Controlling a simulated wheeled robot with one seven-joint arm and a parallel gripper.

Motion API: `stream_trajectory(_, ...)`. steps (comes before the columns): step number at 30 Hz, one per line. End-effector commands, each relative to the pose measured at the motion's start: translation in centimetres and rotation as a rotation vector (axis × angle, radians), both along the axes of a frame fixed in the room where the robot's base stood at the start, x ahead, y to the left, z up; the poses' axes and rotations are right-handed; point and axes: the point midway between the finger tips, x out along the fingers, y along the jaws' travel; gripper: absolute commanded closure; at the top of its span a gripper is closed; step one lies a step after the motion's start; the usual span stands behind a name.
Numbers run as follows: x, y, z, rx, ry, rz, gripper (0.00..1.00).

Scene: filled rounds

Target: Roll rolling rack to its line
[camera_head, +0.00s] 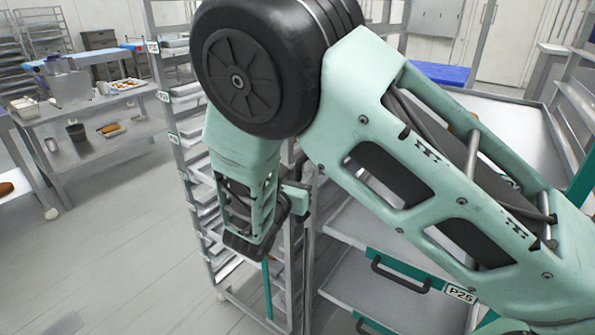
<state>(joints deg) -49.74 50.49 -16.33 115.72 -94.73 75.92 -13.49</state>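A tall grey metal rack (172,112) with several shelves of trays stands at the middle, with small labels on its left post. My arm covers much of its upper and right parts. My gripper (262,238) is at the end of the arm, in front of the rack's lower right part, close to an upright post. I cannot tell whether it touches the post. Its fingers are mostly hidden by the dark wrist parts, so its opening does not show. The rack's wheels are not clearly visible, and I cannot make out a floor line.
A unit labelled P25 (461,294), with a teal front and dark handle, stands close on the right. A steel table (100,154) with food and containers is at the left. Pale floor (130,255) between the table and the rack is clear.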

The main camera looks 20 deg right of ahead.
Motion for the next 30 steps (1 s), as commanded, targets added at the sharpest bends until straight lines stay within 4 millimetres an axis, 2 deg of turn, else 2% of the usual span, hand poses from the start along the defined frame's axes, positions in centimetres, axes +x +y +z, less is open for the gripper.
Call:
stream_trajectory(9, 0.18, -0.14, -0.02, 0.0, 0.0, 0.001, 0.65)
stream_trajectory(13, 0.17, -0.14, -0.01, 0.0, 0.0, 0.001, 1.0)
stream_trajectory(30, 0.15, -0.12, 0.01, 0.001, -0.001, 0.001, 1.0)
